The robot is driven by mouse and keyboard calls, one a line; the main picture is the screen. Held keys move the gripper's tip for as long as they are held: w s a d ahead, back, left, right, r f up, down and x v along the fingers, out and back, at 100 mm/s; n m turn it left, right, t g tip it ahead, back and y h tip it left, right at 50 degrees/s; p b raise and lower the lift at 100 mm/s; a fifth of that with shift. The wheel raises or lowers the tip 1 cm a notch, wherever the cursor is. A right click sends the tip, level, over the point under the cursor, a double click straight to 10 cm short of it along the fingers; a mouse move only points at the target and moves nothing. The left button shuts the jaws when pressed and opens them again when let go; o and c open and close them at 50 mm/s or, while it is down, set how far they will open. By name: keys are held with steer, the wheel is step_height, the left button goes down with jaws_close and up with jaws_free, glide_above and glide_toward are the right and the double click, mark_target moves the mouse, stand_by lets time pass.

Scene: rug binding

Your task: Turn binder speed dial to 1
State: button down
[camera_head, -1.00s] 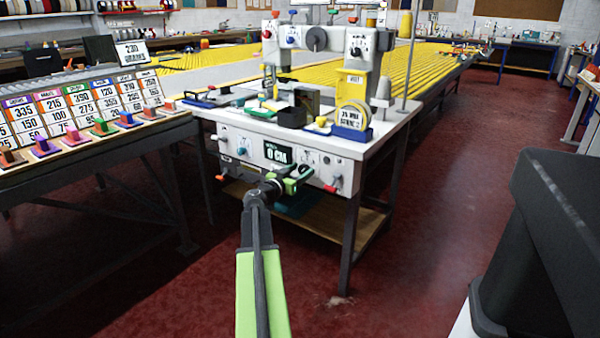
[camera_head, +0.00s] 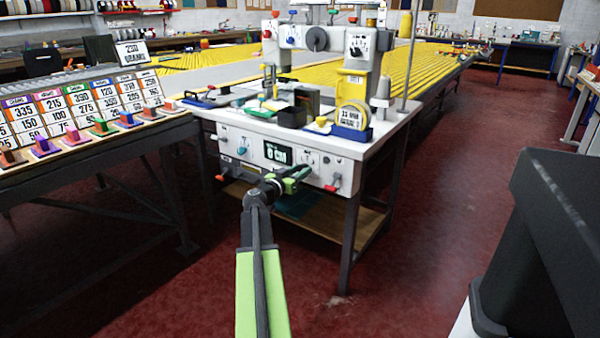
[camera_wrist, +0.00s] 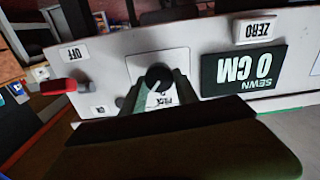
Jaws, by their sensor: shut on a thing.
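A dark round knob (camera_wrist: 158,75) stands on a white plate on the binder's front panel (camera_wrist: 118,48), seen upside down in the wrist view. My gripper (camera_wrist: 160,92) has its fingers closed around this knob, one on each side. A small label between the fingers is partly covered, and I cannot read the pointer's setting. In the head view my gripper (camera_head: 302,174) is at the panel, below and right of the black "0 CM" display (camera_head: 277,153). The display also shows in the wrist view (camera_wrist: 243,70). The gripped knob is largely hidden there.
A red switch (camera_wrist: 58,86) with OFF and ON labels is beside the knob. A ZERO button (camera_wrist: 259,30) is by the display. A teal knob (camera_head: 242,150) is farther left. A rack of numbered cards (camera_head: 75,108) stands left; a dark box (camera_head: 550,245) is right.

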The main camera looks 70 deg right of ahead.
steer(key=n, duration=0.4)
steer(key=shift+w+d, duration=0.1)
steer(key=n, duration=0.4)
steer(key=shift+w+n, duration=0.1)
steer(key=shift+n, duration=0.2)
steer(key=n, duration=0.4)
steer(key=shift+f+n, duration=0.1)
steer(key=shift+n, duration=2.1)
steer(key=c, duration=0.9)
jaws_free()
steer(key=shift+f, duration=0.1)
